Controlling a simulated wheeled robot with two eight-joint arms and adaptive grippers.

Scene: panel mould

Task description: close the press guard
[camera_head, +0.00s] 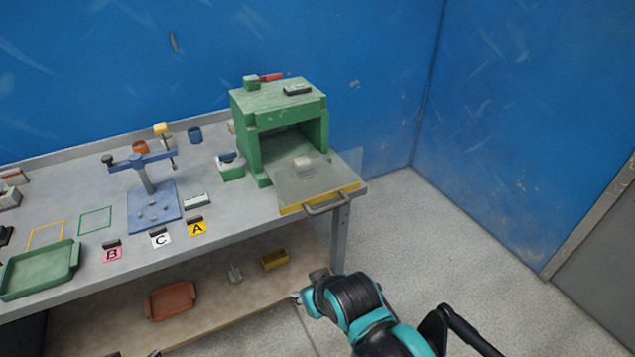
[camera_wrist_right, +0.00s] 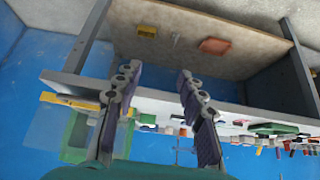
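The green press (camera_head: 280,130) stands at the table's right end, its front open. Its guard is a clear panel (camera_head: 312,187) with a yellow front edge and a grey handle (camera_head: 325,204). The guard lies lowered, sticking out roughly level over the table's front right corner. My right gripper (camera_head: 309,285) is below and in front of the handle, apart from it. In the right wrist view its fingers (camera_wrist_right: 158,75) are spread with nothing between them, and the guard's yellow edge (camera_wrist_right: 72,103) shows to their left. My left gripper cannot be made out.
The table (camera_head: 255,217) holds a blue clamp stand (camera_head: 150,205), letter cards and a green tray (camera_head: 40,268). A block and tools lie on the press top. The lower shelf (camera_head: 215,300) carries a red-brown tray (camera_head: 171,300) and a yellow box (camera_head: 274,260). Floor to the right is clear.

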